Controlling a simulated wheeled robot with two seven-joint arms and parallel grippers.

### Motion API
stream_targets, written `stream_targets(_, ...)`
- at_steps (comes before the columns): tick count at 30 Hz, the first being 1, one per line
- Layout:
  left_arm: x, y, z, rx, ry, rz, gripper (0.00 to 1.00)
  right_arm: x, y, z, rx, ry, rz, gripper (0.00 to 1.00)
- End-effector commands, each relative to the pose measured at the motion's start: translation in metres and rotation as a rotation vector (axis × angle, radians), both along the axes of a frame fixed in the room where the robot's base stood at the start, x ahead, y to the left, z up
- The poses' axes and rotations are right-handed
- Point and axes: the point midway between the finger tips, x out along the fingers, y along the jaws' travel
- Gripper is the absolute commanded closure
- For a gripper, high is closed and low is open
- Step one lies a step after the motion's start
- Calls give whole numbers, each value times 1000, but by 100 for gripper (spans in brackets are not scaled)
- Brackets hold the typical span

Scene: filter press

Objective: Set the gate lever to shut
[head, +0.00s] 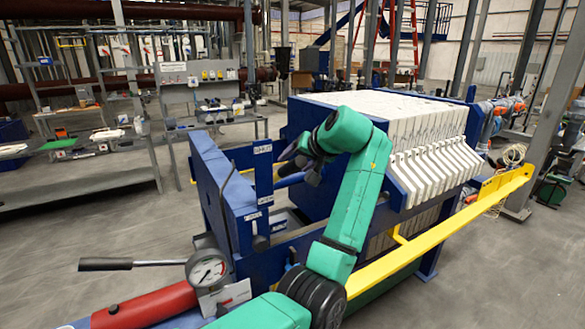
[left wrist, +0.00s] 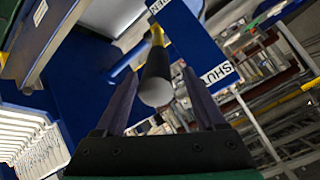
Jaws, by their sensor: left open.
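The gate lever (left wrist: 156,85) has a dark round grip with a pale end and a yellow neck, in the left wrist view. Its grip lies between the two spread fingers of my left gripper (left wrist: 159,75), with gaps seen on both sides. Its neck runs up toward a partly cut-off label ending in "EN" (left wrist: 158,6). The SHUT label (left wrist: 217,73) is to the right on the blue plate, clear of the grip. In the head view my left gripper (head: 288,167) is beside the blue labelled post (head: 263,177), and the lever is hard to make out. My right gripper is out of view.
White filter plates (head: 400,125) stand stacked in the blue press at the right. A yellow rail (head: 440,235) runs along its side. A pressure gauge (head: 207,269), a black-handled bar (head: 105,264) and a red cylinder (head: 145,306) are at the front left. Open floor lies left.

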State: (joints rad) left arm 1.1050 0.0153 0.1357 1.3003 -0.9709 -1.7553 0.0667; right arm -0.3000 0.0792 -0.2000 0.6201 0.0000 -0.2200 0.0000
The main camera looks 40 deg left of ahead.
Motion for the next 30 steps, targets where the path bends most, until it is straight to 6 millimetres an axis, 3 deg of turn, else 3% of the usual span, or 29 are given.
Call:
stream_targets(3,-5,-21,12,1,-5,-3,28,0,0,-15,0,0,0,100)
stream_targets(15,-25,-83,65,0,-5,-2,28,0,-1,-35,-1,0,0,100)
stream_targets(30,-27,-88,70,0,-3,0,28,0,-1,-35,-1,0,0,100)
